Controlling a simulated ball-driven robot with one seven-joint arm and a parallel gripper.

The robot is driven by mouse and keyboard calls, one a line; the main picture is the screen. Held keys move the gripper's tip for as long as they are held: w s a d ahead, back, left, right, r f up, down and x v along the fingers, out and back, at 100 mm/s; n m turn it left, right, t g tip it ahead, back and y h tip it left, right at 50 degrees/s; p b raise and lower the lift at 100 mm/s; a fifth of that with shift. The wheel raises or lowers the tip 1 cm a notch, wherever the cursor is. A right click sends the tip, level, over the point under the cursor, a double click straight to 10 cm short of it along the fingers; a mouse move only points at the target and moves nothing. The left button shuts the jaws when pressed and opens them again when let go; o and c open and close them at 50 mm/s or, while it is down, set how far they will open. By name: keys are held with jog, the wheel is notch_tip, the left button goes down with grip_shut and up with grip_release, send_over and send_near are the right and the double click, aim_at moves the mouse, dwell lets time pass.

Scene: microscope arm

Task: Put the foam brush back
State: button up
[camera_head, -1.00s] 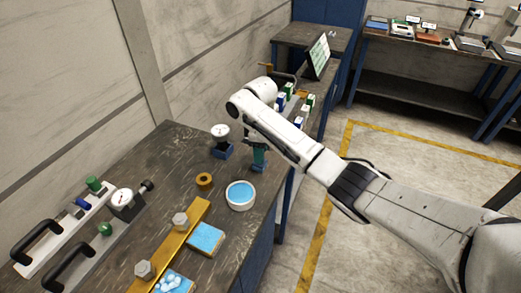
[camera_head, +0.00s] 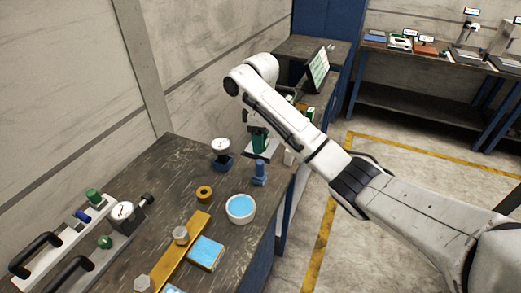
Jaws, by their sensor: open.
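A small blue upright piece (camera_head: 259,172) stands on the dark workbench, right of the dial gauge and behind the bowl. It may be the foam brush or its stand; it is too small to tell. My gripper (camera_head: 261,148) hangs beyond and above this blue piece, pointing down, apart from it. The jaws are open, with dark green fingers over a pale plate on the bench; my arm hides part of that area. I cannot make out anything held between them.
A white bowl of blue liquid (camera_head: 240,208), a brass ring (camera_head: 205,193) and a dial gauge on a blue base (camera_head: 221,150) stand nearby. A brass bar with bolts (camera_head: 186,246) and a blue sponge-like block (camera_head: 206,252) lie in front. A tilted screen (camera_head: 317,70) stands behind.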

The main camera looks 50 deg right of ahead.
jog(key=shift+r+p, duration=0.35)
jog(key=shift+r, duration=0.75)
